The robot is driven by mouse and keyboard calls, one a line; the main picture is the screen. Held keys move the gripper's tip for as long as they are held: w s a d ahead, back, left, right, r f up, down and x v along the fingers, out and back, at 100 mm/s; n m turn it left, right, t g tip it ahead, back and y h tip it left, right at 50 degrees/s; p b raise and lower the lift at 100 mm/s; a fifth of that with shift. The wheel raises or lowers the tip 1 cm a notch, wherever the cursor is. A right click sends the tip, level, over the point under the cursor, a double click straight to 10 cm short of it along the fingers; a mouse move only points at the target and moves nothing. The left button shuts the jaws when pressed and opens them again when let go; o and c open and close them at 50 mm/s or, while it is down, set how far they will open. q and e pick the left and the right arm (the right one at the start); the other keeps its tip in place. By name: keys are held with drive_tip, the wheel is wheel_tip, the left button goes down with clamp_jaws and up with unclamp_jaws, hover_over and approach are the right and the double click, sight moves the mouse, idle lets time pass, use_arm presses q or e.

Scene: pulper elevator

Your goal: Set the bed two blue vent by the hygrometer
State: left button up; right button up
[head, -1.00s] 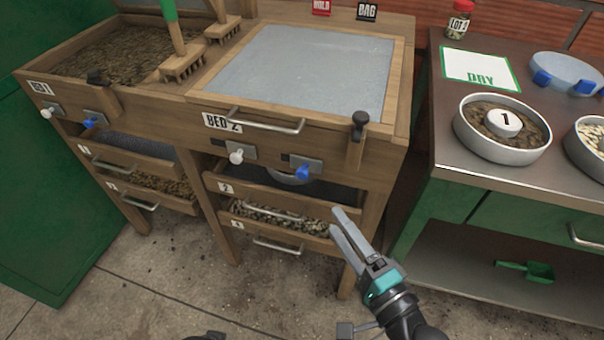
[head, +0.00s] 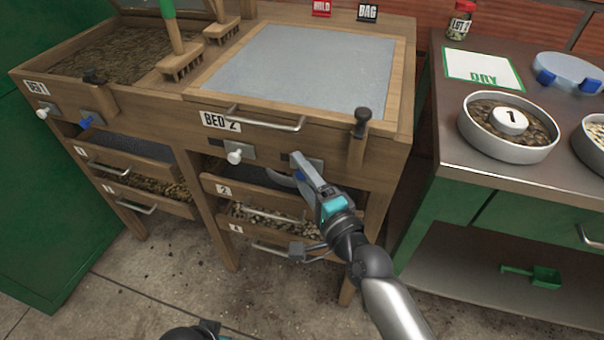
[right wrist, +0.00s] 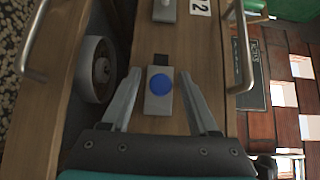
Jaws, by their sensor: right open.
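The bed two blue vent knob (right wrist: 160,86) sits on a grey plate on the wooden front, right of a white knob (head: 234,154). My right gripper (head: 285,168) is open at the blue knob and mostly hides it in the head view. In the right wrist view its fingers stand on either side of the knob, with gaps. A round pale-rimmed thing (right wrist: 93,70), possibly the hygrometer, sits in the opening below the front; its reading cannot be made out. A dark part with teal, likely my left gripper (head: 195,333), barely enters the bottom edge.
A bar handle (head: 265,120) sticks out above the knobs, near the BED 2 label (head: 220,121). Drawers with handles (head: 285,250) lie below. A dark-topped post (head: 361,122) stands to the right. A steel-topped green bench (head: 450,150) is farther right.

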drive_tip(key=shift+c, duration=0.2)
clamp_jaws()
idle(0.3)
idle(1.0)
